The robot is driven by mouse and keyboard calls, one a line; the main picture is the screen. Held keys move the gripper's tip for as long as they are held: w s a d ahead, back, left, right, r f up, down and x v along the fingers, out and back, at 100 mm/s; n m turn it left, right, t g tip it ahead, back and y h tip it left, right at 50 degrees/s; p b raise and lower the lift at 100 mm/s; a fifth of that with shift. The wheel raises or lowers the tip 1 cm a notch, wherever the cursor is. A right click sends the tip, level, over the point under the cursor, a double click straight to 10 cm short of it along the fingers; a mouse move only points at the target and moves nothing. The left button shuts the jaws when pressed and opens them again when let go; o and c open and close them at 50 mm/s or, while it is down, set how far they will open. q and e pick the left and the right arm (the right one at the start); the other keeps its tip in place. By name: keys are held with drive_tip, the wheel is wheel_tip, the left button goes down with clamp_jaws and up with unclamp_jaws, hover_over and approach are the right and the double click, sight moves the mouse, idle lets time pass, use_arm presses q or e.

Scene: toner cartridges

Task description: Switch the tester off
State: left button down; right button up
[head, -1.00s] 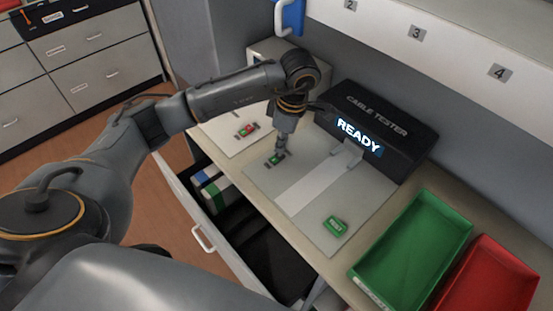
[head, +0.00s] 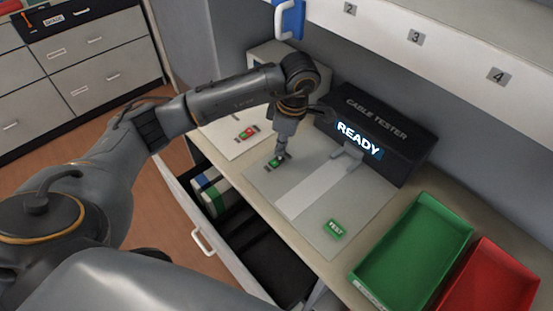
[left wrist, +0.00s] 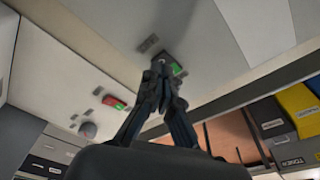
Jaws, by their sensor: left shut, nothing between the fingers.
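The cable tester (head: 385,125) is a black box at the back of the worktop, and its display reads READY. Its pale base plate (head: 290,225) lies in front, with a green TEST button (head: 335,228) near the front corner. A small rocker switch with a green part (head: 275,162) sits at the plate's left side; it also shows in the left wrist view (left wrist: 177,68). My left gripper (head: 281,154) points down, shut and empty, with its tips at this switch and partly hiding it. Contact is not clear. The left wrist view shows the closed fingers (left wrist: 160,72). My right gripper is out of view.
Another switch (head: 246,132), red and green, sits on a neighbouring plate to the left. A green tray (head: 468,232) and a red tray (head: 483,240) stand at the right. An open drawer (head: 203,240) with several boxes lies below the worktop's front edge.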

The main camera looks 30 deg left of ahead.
sight(281, 158)
use_arm(q)
drive_tip(key=shift+f+b, duration=0.85)
drive_tip(key=shift+f, duration=0.1)
idle(0.6)
drive_tip(key=shift+r+p, duration=1.9)
drive_tip(key=shift+r, duration=1.65)
drive_tip(key=shift+f, duration=0.1)
